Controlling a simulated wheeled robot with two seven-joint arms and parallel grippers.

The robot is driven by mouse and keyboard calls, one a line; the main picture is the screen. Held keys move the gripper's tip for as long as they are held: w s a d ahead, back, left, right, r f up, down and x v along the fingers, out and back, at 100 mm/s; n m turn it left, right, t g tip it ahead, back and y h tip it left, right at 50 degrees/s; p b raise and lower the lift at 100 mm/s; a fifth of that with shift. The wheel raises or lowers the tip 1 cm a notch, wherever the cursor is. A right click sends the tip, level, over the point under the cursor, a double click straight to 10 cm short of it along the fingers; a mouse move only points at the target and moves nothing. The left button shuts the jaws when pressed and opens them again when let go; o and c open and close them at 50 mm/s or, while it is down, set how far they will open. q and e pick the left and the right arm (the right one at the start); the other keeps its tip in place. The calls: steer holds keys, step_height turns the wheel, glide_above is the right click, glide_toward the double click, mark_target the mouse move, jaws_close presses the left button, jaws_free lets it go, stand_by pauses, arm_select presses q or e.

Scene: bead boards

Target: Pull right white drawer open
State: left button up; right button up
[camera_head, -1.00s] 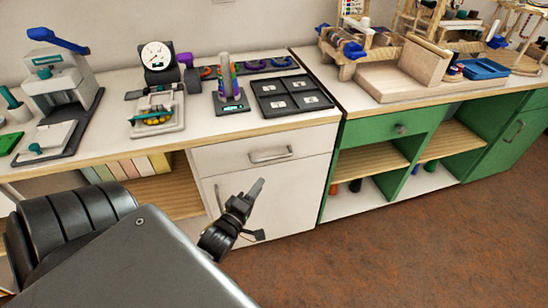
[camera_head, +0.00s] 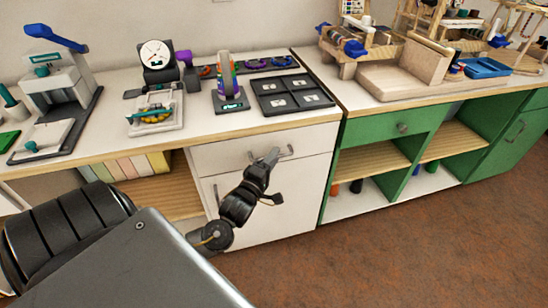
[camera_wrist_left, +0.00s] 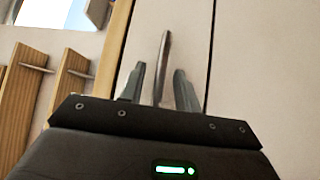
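The right white drawer (camera_head: 225,152) is the top front of the white cabinet in the head view, and it looks closed. Its metal bar handle (camera_head: 289,150) is partly hidden behind my left gripper (camera_head: 270,156). In the left wrist view, the handle (camera_wrist_left: 163,60) stands between the two fingers of my left gripper (camera_wrist_left: 158,78), against the pale drawer front (camera_wrist_left: 185,35). The fingers are apart, with gaps seen on both sides of the bar. My right gripper is not in view.
A white door (camera_head: 295,205) is under the drawer. The counter (camera_head: 205,128) above holds a black tray (camera_head: 306,104), a dial gauge (camera_head: 155,55) and a press (camera_head: 55,75). A green cabinet (camera_head: 375,130) adjoins on the right. The brown floor (camera_head: 400,250) in front is clear.

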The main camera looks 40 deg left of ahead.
arm_select(q)
steer(key=shift+w, duration=0.4)
jaws_close()
